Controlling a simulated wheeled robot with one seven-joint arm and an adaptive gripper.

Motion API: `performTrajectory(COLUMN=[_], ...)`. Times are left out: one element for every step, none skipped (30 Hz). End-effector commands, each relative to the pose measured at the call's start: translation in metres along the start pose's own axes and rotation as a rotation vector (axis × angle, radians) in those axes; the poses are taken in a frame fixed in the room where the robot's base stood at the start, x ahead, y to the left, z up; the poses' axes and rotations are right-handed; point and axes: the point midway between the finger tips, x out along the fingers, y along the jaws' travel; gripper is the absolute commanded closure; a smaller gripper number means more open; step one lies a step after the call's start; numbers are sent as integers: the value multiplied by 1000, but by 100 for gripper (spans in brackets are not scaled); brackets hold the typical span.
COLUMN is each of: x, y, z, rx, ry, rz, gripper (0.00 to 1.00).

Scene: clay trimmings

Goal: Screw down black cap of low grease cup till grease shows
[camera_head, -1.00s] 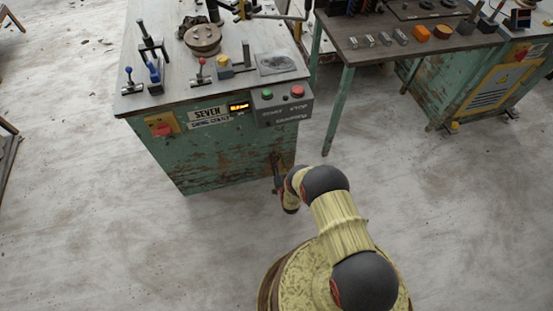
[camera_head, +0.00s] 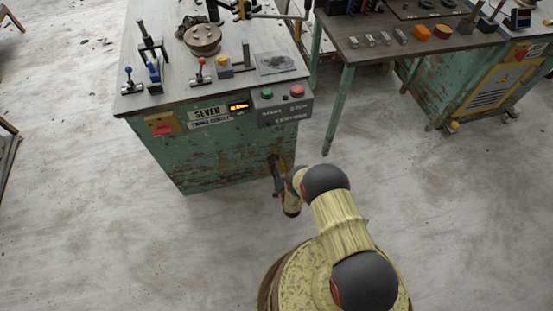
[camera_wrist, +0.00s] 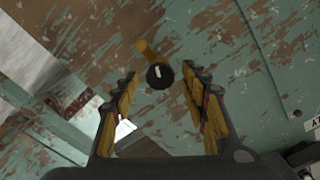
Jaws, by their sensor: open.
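The black cap (camera_wrist: 160,75) of the low grease cup shows in the wrist view as a round black disc with a white mark. A brass-coloured piece (camera_wrist: 146,49) sticks out beside it against the worn green cabinet side (camera_wrist: 105,30). My gripper (camera_wrist: 159,87) is open, with one yellow-lined finger on each side of the cap in the picture. Neither finger appears to touch it; the remaining depth is hard to judge. In the head view my gripper (camera_head: 277,175) is low at the cabinet's right front corner, and the cap cannot be made out there. No grease is visible.
The green cabinet (camera_head: 220,160) carries a control box with green and red buttons (camera_head: 285,108) above my gripper. A side table (camera_head: 390,45) stands to the right, its leg (camera_head: 339,110) near my arm. The floor in front is clear.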

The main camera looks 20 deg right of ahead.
Motion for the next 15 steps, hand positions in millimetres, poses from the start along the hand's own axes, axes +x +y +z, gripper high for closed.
performTrajectory(x=[-10,-16,-25,-31,-38,-46,-52,-58,-65,-71,-75,-81,-84,-88,-92], y=[1,1,1,1,1,0,1,1,1,1,1,1,1,1,1], z=[1,1,1,1,1,0,1,1,1,1,1,1,0,1,1], rx=[0,0,0,0,0,0,0,0,0,0,0,0,0,0,0], ry=[-3,-4,-3,-4,-3,-3,-3,-3,-3,-3,-3,-2,-2,-2,-2], rz=[3,3,3,3,3,3,2,2,2,3,3,2,1,2,2], gripper=[55,55,55,55,55,55,55,55,55,55,55,55,55,55,55])
